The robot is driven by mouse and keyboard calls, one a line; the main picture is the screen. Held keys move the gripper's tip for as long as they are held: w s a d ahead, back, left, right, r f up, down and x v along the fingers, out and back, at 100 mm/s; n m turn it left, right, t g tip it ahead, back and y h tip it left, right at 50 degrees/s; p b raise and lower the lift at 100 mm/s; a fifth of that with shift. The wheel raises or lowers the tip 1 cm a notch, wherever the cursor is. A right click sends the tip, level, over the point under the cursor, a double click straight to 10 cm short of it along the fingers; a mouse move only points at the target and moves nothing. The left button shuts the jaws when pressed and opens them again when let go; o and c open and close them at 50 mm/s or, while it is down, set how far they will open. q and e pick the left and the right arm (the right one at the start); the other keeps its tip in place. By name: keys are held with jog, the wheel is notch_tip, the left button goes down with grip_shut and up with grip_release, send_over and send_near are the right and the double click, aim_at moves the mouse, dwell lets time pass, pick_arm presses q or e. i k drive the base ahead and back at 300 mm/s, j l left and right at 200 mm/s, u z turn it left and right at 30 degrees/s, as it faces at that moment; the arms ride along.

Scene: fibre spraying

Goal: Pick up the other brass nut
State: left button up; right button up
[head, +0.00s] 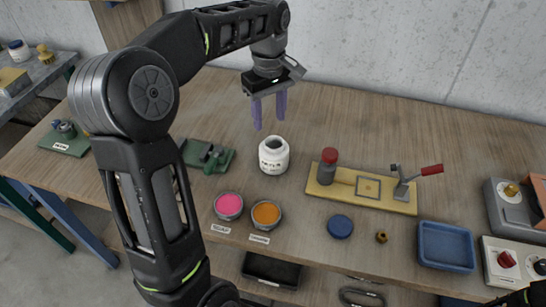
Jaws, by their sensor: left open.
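A small brass nut (382,237) lies on the wooden table (440,130) near its front edge, between a round blue lid and a blue tray. My left gripper (269,109) has two purple fingers pointing down, spread apart with nothing between them. It hangs above the back middle of the table, behind the white jar and well to the left of and behind the nut. Only a dark piece of my right arm shows at the bottom right corner; its gripper is out of view.
A white jar (273,156) stands open below my left gripper. Pink (229,205) and orange (266,213) pots stand in front. A yellow board (340,186) carries a red-capped bottle and a red-handled clamp. The blue lid (340,226) and blue tray (446,246) flank the nut.

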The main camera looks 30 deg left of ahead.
aim_at(382, 234)
jog(key=k, duration=1)
